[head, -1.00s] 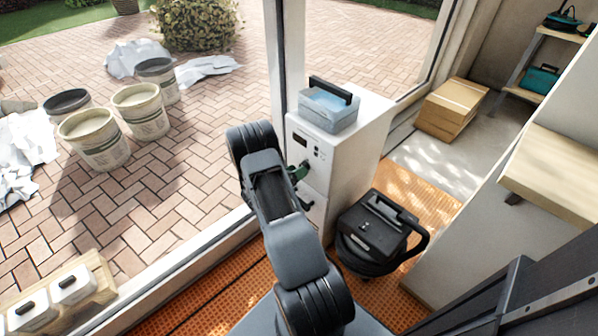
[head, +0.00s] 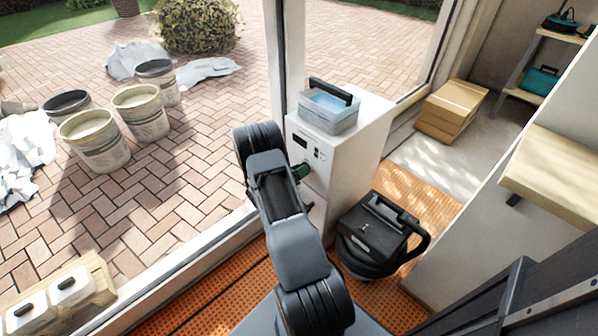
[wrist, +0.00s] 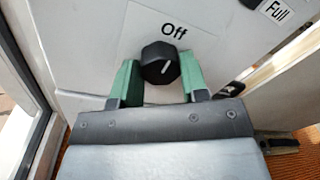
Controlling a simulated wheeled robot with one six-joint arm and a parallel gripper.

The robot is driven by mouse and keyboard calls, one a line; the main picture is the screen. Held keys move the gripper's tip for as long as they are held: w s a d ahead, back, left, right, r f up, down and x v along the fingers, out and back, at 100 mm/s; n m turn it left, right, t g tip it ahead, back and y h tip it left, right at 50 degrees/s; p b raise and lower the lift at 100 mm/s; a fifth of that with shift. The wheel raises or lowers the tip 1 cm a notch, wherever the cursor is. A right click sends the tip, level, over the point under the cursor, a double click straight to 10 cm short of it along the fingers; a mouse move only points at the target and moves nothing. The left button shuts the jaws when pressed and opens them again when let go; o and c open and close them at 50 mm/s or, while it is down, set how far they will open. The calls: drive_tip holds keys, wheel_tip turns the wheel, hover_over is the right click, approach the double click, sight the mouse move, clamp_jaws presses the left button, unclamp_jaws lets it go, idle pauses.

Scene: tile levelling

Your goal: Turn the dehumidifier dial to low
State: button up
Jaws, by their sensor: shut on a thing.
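The dehumidifier (head: 352,150) is a white upright cabinet by the window frame. Its black dial (wrist: 158,62) has a white pointer line, which leans slightly right of straight up in the wrist view, roughly toward the printed "Off" label (wrist: 174,30). My gripper (wrist: 159,68) is shut on the dial, with one green finger on each side of it. In the head view, my gripper (head: 303,172) shows as a bit of green at the cabinet's front, and my arm hides the dial. No "low" mark is readable.
A blue-grey box with a black handle (head: 328,108) sits on the cabinet. A black machine (head: 375,232) stands close to its right on the orange floor mat. A "Full" label (wrist: 276,10) is at the upper right in the wrist view. The window frame runs close on the left.

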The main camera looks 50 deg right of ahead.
drive_tip(key=shift+a, duration=0.1)
drive_tip(key=shift+c, duration=0.8)
drive_tip(key=shift+m, duration=0.3)
drive_tip(key=m+t+b, duration=0.1)
drive_tip(key=m+b, duration=1.1)
drive_tip(key=m, duration=0.4)
drive_tip(key=shift+r, duration=0.1)
drive_tip(key=shift+r+m, duration=0.1)
drive_tip(key=shift+m, duration=0.3)
